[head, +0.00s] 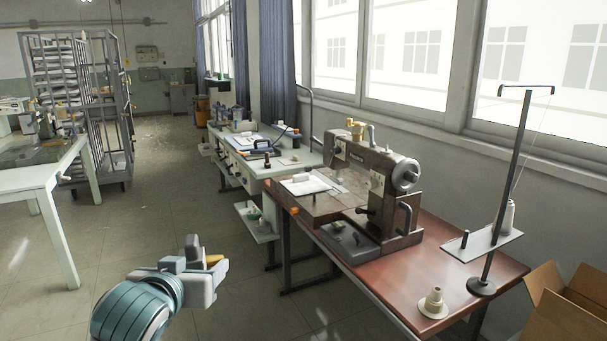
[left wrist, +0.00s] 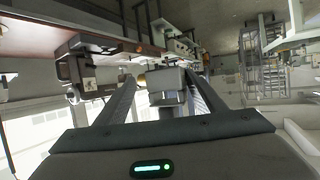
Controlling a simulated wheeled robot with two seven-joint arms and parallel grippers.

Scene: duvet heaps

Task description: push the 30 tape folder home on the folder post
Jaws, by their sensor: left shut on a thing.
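My left gripper (head: 204,262) is in the lower left of the head view, over the floor and apart from the sewing table. It is shut on a small grey block with a brass-coloured part, which I take to be the tape folder (head: 214,260). In the left wrist view the folder (left wrist: 166,82) sits between the two fingers; any number on it is unreadable. The brown sewing machine (head: 376,175) stands on the red-brown table (head: 455,255) to the right. I cannot make out the folder post for certain. My right gripper is not in view.
A thread stand (head: 502,190) and a cream cone (head: 433,303) are on the table's right part. A cardboard box (head: 570,305) is at the lower right. A second sewing station (head: 255,165) stands behind, and a white table (head: 45,180) at left. Floor between is clear.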

